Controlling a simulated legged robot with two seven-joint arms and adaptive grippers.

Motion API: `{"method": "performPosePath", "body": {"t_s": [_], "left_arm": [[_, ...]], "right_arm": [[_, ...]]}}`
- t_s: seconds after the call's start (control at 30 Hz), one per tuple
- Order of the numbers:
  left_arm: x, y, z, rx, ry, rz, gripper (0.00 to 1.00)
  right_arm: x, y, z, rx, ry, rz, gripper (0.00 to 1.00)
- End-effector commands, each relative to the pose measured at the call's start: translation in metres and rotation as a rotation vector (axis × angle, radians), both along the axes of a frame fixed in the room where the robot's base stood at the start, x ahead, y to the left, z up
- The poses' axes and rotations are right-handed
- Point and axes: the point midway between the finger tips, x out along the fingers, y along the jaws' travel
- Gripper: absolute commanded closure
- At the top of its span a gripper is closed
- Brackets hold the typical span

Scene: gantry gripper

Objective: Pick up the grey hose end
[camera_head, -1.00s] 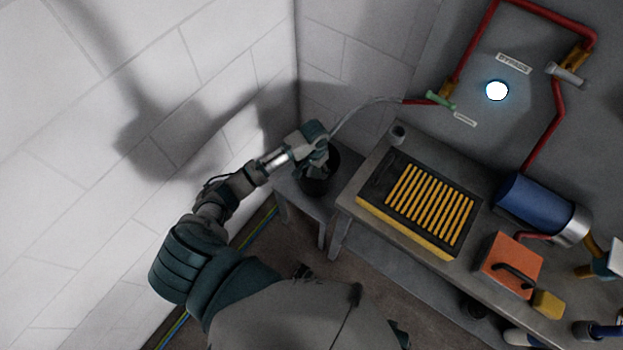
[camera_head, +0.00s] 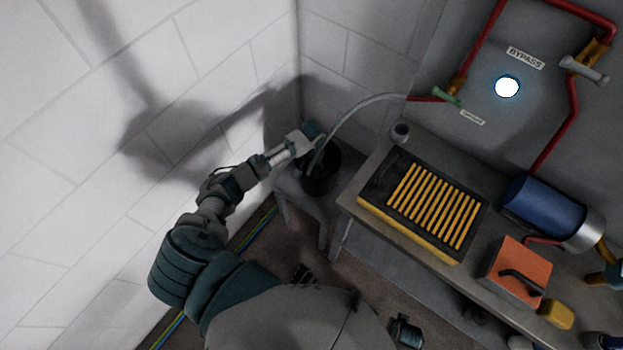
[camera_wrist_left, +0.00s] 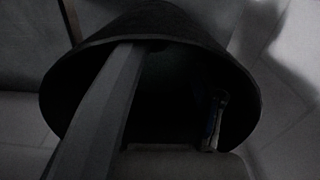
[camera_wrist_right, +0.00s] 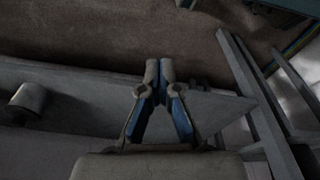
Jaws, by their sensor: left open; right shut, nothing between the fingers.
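The grey hose (camera_head: 369,105) arcs from the red pipe by the green valve handle down into a dark bucket (camera_head: 333,159). Its end is hidden inside the bucket. In the left wrist view the grey hose (camera_wrist_left: 100,110) runs large over the rim into the dark bucket (camera_wrist_left: 255,90). My left gripper (camera_head: 311,137) is at the bucket's wall-side rim, beside the hose. It is open; one blue-grey finger shows inside the bucket, right of the hose and apart from it. The other finger is not clear. My right gripper (camera_wrist_right: 160,72) is shut and empty.
The bucket stands on a small grey stand (camera_head: 292,190) in the wall corner. A workbench (camera_head: 350,207) to its right carries a black-and-yellow slatted tray (camera_head: 380,216), a blue cylinder (camera_head: 542,206) and an orange box (camera_head: 518,262). The white wall (camera_head: 150,230) is close on the left.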

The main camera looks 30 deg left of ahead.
Motion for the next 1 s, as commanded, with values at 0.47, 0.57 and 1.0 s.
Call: {"method": "performPosePath", "body": {"t_s": [0.47, 0.57, 1.0], "left_arm": [[-0.013, -0.003, -0.053, 0.002, 0.001, 0.001, 0.32], [-0.013, -0.003, -0.052, 0.001, 0.000, 0.001, 0.32], [-0.013, -0.004, -0.051, 0.000, 0.001, 0.000, 1.00]], "right_arm": [[0.007, 0.000, 0.037, 0.001, -0.010, -0.004, 1.00], [0.007, 0.000, 0.038, 0.000, -0.010, -0.004, 1.00], [0.008, 0.000, 0.037, 0.000, -0.009, -0.004, 1.00]]}}
